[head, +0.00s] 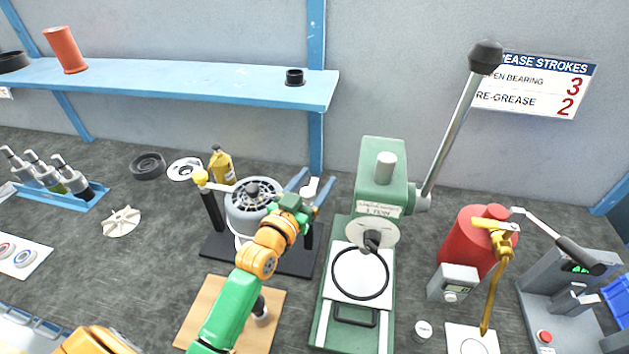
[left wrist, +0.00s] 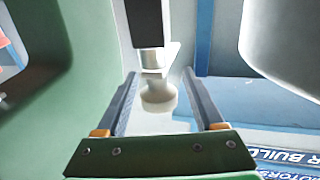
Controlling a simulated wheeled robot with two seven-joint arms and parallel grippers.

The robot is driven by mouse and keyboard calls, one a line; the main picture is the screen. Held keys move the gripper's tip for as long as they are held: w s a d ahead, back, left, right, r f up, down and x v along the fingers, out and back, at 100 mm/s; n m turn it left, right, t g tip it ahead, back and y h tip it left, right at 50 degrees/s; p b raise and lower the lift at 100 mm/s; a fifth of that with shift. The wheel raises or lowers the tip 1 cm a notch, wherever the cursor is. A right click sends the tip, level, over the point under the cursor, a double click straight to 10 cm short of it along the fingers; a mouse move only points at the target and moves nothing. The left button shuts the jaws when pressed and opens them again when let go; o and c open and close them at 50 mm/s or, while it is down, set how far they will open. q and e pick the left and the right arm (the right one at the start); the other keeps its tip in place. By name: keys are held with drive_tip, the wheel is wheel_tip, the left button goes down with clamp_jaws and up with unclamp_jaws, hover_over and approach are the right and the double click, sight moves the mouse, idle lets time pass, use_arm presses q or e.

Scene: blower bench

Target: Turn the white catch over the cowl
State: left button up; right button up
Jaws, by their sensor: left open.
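The white catch (head: 312,187) is at the right side of the blower, by the right black post. In the left wrist view the catch (left wrist: 158,94) shows as a pale plate with a round knob, below a dark post. My left gripper (head: 314,186) is open, with its two blue-grey fingers on either side of the catch. The gripper also shows in the left wrist view (left wrist: 160,98), with gaps beside the knob. The grey round cowl (head: 243,212) sits on a black base, partly hidden by my left arm. My right gripper is not in view.
A yellow-knobbed arm (head: 201,178) stands on the left post. A yellow bottle (head: 222,166) is behind. A green press (head: 382,180) with a long lever stands close to the right. A red container (head: 467,240) is farther right. A blue shelf (head: 180,80) spans the wall above.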

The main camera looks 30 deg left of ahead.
use_arm(q)
drive_tip(key=shift+s, duration=0.1)
clamp_jaws()
idle(1.2)
